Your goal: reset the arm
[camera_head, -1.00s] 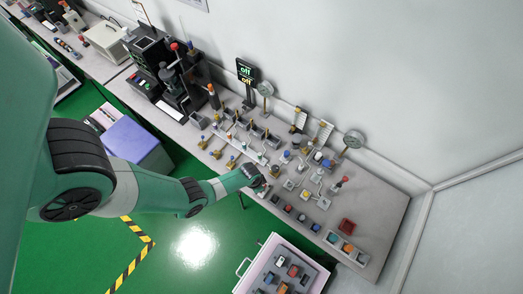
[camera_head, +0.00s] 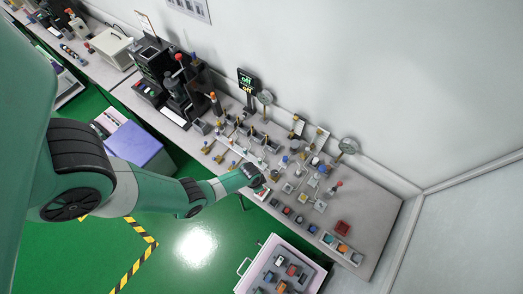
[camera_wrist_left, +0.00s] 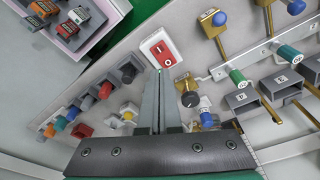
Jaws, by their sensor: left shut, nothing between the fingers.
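My left arm (camera_head: 160,190) reaches in from the left over the front edge of the bench, and its gripper (camera_head: 264,187) is small at the bench's near side. In the left wrist view the two grey fingers of the gripper (camera_wrist_left: 167,80) lie together, shut and empty. Their tips are in front of a white panel with a red switch (camera_wrist_left: 161,47); I cannot tell whether they touch it. A black knob on a brass base (camera_wrist_left: 189,98) is just right of the fingers. My right gripper is out of view.
The grey bench (camera_head: 375,225) carries many switches, knobs and levers, gauges (camera_head: 349,145) and a lit "off" display (camera_head: 247,80). A tray of small blocks (camera_head: 282,268) stands in front. A purple-topped box (camera_head: 133,143) is at left. Green floor (camera_head: 200,265) is open between them.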

